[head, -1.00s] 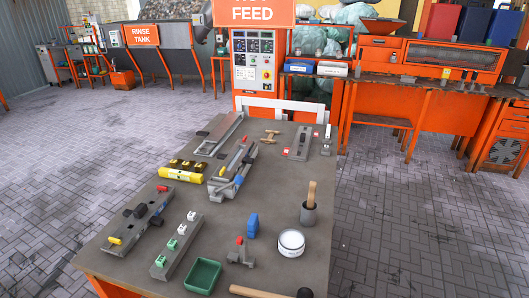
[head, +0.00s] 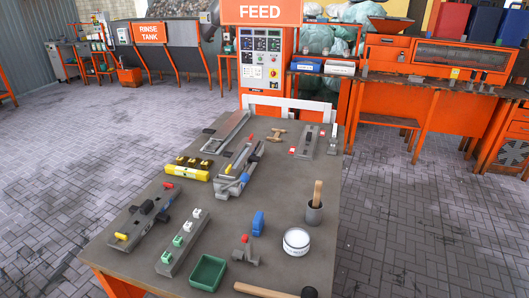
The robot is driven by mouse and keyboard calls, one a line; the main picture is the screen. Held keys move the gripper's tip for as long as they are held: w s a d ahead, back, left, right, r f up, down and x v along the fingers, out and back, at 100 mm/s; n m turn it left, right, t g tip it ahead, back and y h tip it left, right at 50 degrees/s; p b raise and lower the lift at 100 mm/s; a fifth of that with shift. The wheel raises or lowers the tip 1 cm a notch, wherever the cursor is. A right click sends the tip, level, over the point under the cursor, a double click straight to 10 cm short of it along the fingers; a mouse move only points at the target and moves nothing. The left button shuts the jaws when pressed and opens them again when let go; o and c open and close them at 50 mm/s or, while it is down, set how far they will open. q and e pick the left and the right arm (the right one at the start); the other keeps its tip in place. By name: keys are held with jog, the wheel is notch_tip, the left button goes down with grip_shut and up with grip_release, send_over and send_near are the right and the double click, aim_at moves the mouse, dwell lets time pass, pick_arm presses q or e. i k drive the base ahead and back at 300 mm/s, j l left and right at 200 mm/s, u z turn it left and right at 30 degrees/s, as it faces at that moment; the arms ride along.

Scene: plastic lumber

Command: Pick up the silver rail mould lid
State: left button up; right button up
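A long silver channel-shaped piece (head: 228,130) lies at the far left of the grey-topped table (head: 285,195). A flat grey plate with a dark raised part on top (head: 308,141) lies at the far right of the table. I cannot tell for sure which of these is the silver rail mould lid. A grey mould-like fixture with blue and red parts (head: 238,172) lies between them, nearer to me. Neither of my grippers shows in the head view.
An orange machine stands behind. Paved floor (head: 420,225) is clear right of the table.

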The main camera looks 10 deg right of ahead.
aim_at(309, 137)
jog(key=k, duration=1.05)
jog(key=k+u, duration=0.2)
jog(key=u, duration=1.3)
jog(key=l+u, duration=0.35)
jog(key=l, duration=2.9)
jog(key=k+l, duration=0.1)
jog(key=l, duration=1.1)
